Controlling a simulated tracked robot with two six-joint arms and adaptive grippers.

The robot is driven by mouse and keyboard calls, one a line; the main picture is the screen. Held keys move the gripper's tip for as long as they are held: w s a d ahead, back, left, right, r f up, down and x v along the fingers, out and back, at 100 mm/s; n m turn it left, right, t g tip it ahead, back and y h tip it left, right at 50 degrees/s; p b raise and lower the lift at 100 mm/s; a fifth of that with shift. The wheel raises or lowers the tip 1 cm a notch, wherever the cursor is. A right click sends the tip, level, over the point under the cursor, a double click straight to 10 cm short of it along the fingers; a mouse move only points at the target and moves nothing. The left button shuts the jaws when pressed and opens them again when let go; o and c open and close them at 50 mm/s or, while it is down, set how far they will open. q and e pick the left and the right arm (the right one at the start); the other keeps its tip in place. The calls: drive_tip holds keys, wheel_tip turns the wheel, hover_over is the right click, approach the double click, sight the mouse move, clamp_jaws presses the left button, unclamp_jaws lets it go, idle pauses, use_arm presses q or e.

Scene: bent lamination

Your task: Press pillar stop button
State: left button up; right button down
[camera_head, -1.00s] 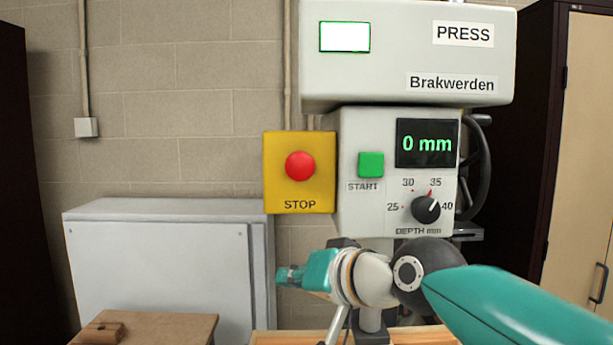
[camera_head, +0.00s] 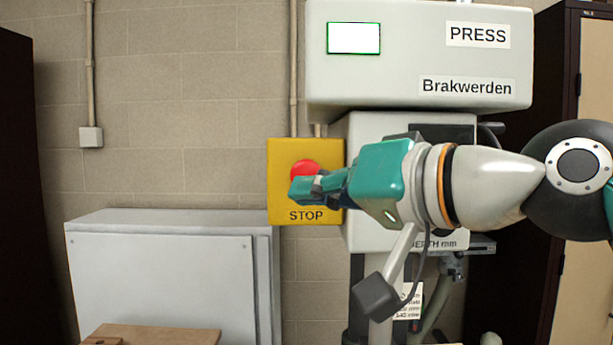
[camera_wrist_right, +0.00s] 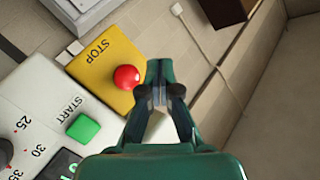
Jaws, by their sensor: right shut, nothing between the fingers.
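The red stop button (camera_head: 304,170) sits on a yellow box marked STOP (camera_head: 279,207) at the left side of the press. My right gripper (camera_head: 298,189) is shut and empty. In the head view its fingertips overlap the lower part of the button. My left gripper is not in view.
The press (camera_head: 405,60) stands behind my right arm, which hides its display and dial. The green START button (camera_wrist_right: 83,128) shows in the right wrist view, left of the gripper. A grey cabinet (camera_head: 165,275) and a wooden board (camera_head: 165,335) are at lower left.

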drive_tip(key=w+p, duration=0.2)
drive_tip(key=w, duration=0.6)
drive_tip(key=shift+w+p, duration=0.15)
drive_tip(key=shift+p, duration=0.25)
drive_tip(key=shift+w, duration=0.15)
idle(1.0)
drive_tip(key=shift+w+p, duration=0.2)
drive_tip(key=shift+p, duration=0.1)
drive_tip(key=shift+w+r+p, duration=0.1)
drive_tip(key=shift+w+p, duration=0.2)
drive_tip(key=shift+w, duration=0.25)
idle(0.6)
idle(0.4)
drive_tip(key=shift+s+b, duration=0.4)
drive_tip(key=shift+s, duration=0.6)
